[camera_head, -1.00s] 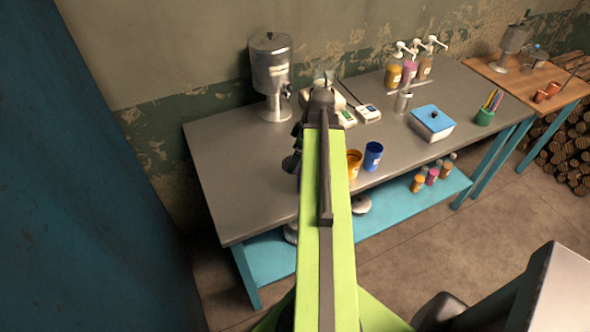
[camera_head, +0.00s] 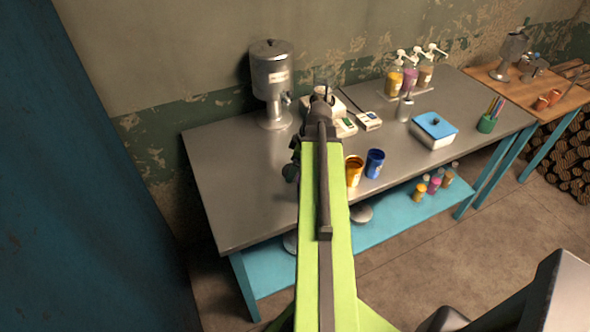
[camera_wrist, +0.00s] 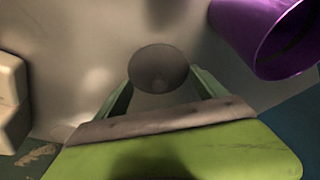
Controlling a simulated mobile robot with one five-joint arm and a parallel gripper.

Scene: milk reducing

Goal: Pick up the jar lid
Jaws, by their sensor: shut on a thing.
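The lid's height above the grey surface cannot be told. In the head view my green arm hides the lid and most of the gripper. The jar itself cannot be made out.
A pale block (camera_wrist: 10,95) is at left. On the metal table (camera_head: 235,195) are a steel dispenser (camera_head: 272,82), an orange cup (camera_head: 354,172), a blue cup (camera_head: 374,164) and a blue-lidded box (camera_head: 434,130).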

